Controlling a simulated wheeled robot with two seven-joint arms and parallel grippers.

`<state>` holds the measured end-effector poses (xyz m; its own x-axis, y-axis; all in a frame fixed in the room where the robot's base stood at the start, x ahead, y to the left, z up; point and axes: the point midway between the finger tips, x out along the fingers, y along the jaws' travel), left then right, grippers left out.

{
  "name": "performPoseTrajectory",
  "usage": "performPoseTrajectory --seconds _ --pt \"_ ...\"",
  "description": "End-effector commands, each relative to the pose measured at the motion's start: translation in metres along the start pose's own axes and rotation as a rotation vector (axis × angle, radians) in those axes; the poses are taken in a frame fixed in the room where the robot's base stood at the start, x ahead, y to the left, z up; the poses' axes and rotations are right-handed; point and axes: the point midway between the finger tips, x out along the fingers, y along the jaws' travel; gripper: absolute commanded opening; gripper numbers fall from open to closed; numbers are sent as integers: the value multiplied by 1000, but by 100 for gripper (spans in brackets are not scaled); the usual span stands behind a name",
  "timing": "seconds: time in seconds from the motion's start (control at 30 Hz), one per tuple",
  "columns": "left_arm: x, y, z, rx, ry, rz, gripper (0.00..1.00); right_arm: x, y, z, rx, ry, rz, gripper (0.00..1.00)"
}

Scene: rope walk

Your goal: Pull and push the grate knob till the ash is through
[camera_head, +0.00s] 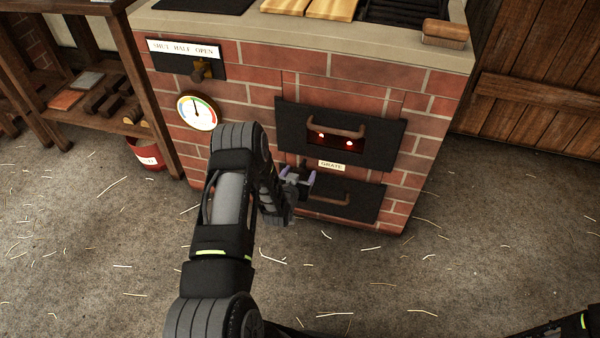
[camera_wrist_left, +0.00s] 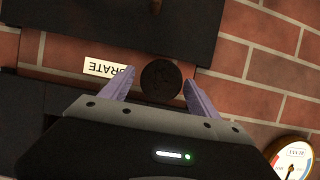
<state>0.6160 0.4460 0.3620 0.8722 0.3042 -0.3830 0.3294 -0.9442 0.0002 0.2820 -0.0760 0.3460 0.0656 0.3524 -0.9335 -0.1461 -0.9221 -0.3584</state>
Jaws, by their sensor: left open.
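The grate knob (camera_wrist_left: 161,80) is a dark round disc beside the white GRATE label (camera_head: 331,166) on the brick stove front. In the left wrist view the label (camera_wrist_left: 108,69) appears upside down. My left gripper (camera_head: 298,178) is open, its purple fingers pointing at the stove. In the wrist view the knob shows in the gap between the fingertips (camera_wrist_left: 156,84), with space on both sides. In the head view the gripper largely hides the knob. No ash can be made out. My right gripper is out of view.
Above the label is a black fire door (camera_head: 375,155) with a glowing slot and handle; below is a black lower door (camera_head: 365,205) with a handle. A gauge (camera_head: 198,112) and a damper lever (camera_head: 203,70) are at left. A red bucket (camera_head: 146,153) stands by the shelf.

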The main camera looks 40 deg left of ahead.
Motion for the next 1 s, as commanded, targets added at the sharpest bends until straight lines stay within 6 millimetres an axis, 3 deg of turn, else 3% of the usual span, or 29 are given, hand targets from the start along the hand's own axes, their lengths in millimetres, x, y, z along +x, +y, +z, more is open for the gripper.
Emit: performPoseTrajectory --seconds 0.43,0.87,1.0 --pt "-65 0 -2 0 0 0 70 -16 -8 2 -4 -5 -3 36" --pt "-70 0 1 -5 1 2 71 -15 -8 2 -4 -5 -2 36" --pt "-67 2 15 -78 2 23 71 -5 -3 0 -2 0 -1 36"
